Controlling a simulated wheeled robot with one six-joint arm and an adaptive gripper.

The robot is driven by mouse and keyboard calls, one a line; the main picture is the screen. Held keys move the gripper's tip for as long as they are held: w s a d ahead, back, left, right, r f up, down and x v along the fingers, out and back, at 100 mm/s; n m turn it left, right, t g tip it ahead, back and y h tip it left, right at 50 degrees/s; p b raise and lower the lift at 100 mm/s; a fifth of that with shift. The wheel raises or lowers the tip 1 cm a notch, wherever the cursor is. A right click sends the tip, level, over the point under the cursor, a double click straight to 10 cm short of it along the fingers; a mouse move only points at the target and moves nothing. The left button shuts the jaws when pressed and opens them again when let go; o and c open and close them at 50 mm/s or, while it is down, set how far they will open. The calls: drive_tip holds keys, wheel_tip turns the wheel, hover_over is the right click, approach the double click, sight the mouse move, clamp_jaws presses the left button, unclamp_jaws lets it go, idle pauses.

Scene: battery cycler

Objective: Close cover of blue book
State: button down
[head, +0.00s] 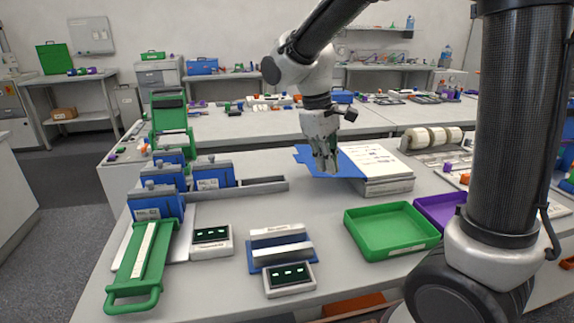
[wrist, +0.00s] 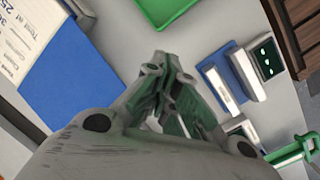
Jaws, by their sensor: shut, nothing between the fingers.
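The blue book lies open on the middle table, with its printed white page block (head: 374,162) on the right and its blue cover (head: 348,160) spread out to the left. In the wrist view the cover (wrist: 68,82) is at the left and a strip of the printed pages (wrist: 22,32) is at the upper left. My gripper (head: 328,168) points down at the cover in the head view and hides part of it. My gripper (wrist: 170,72) is shut and empty. In the wrist view it appears beside the cover; contact cannot be told.
A green tray (head: 390,248) and a purple tray (head: 436,212) stand to the right front. Small displays (head: 212,236), a blue-based block (head: 280,250), blue units (head: 155,204) and a green-handled fixture (head: 140,262) stand to the left. Some bare table lies in front of the book.

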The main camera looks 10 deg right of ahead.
drive_tip(key=w+a+f+n+h, duration=0.1)
drive_tip(key=w+a+f+n, duration=0.1)
drive_tip(key=w+a, duration=0.2)
drive_tip(key=w+a+f+n+h, duration=0.2)
drive_tip(key=w+a+n, duration=0.1)
drive_tip(key=w+a, duration=0.1)
drive_tip(key=w+a+f+n+h, duration=0.2)
drive_tip(key=w+a+f, duration=0.1)
drive_tip(key=w+a, duration=0.2)
drive_tip(key=shift+w+f+n, duration=0.1)
drive_tip(key=shift+w+n, duration=0.3)
drive_tip(key=shift+w, duration=0.2)
drive_tip(key=w+r+n+h, duration=0.2)
drive_tip(key=w+r+n, duration=0.1)
drive_tip(key=w+r, duration=0.15)
drive_tip(key=shift+t, duration=0.4)
drive_tip(key=x, duration=0.9)
drive_tip(key=shift+s+d, duration=0.35)
drive_tip(key=shift+d, duration=0.05)
drive_tip(key=shift+r, duration=0.1)
